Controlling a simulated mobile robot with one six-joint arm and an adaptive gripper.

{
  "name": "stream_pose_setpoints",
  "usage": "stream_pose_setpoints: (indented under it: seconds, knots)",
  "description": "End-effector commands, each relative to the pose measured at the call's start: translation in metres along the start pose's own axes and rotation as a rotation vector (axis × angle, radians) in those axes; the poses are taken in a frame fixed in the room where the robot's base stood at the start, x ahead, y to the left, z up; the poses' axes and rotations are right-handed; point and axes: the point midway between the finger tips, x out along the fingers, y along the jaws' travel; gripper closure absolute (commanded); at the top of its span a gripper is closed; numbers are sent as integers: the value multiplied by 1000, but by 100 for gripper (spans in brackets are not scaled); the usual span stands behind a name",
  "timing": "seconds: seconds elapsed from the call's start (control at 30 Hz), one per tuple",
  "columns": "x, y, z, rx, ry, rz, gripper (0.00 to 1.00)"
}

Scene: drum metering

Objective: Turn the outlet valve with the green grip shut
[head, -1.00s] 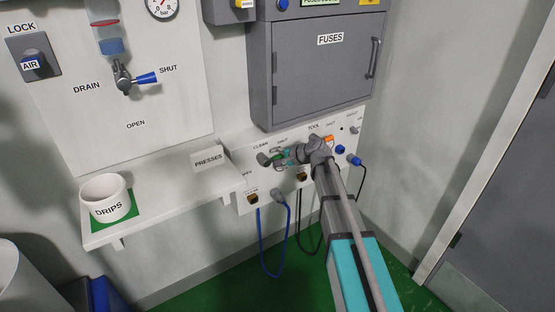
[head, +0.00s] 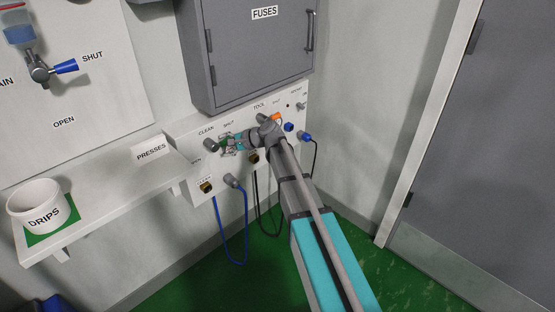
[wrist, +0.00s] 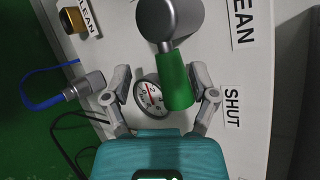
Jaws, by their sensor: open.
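The outlet valve has a grey round body (wrist: 170,22) and a green grip (wrist: 174,80). In the wrist view the grip points down from the body, its end level with the SHUT label (wrist: 231,107) but to its left. In the head view the valve body (head: 210,145) is on the low white panel, and its green grip points right, partly hidden by my gripper (head: 231,143). My gripper is open, and in the wrist view its fingers (wrist: 163,92) stand on either side of the grip. A gap shows on the left; contact on the right is unclear.
A gauge (wrist: 150,98) lies behind the grip. A grey plug with a blue cable (head: 234,181) is below the valve. The FUSES cabinet (head: 255,55) overhangs the panel. A shelf (head: 115,200) with a DRIPS cup (head: 37,205) is at left.

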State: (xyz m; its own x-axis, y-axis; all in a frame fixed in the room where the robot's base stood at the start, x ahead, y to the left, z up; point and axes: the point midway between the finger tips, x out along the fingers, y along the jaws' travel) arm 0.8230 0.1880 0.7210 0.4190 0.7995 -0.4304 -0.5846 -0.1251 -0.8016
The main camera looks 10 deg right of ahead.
Motion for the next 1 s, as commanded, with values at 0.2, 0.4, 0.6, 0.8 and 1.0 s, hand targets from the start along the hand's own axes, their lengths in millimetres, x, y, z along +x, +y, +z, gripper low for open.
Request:
stream_pose_setpoints:
  seconds: [0.2, 0.4, 0.6, 0.8, 1.0]
  knots:
    - [6, 9, -3, 113, -79, -35, 25]
    - [9, 14, -2, 212, -149, -64, 25]
    - [12, 19, -1, 308, -216, -95, 25]
    - [16, 23, 0, 403, -282, -123, 25]
    - [19, 27, 3, 497, -349, -153, 25]
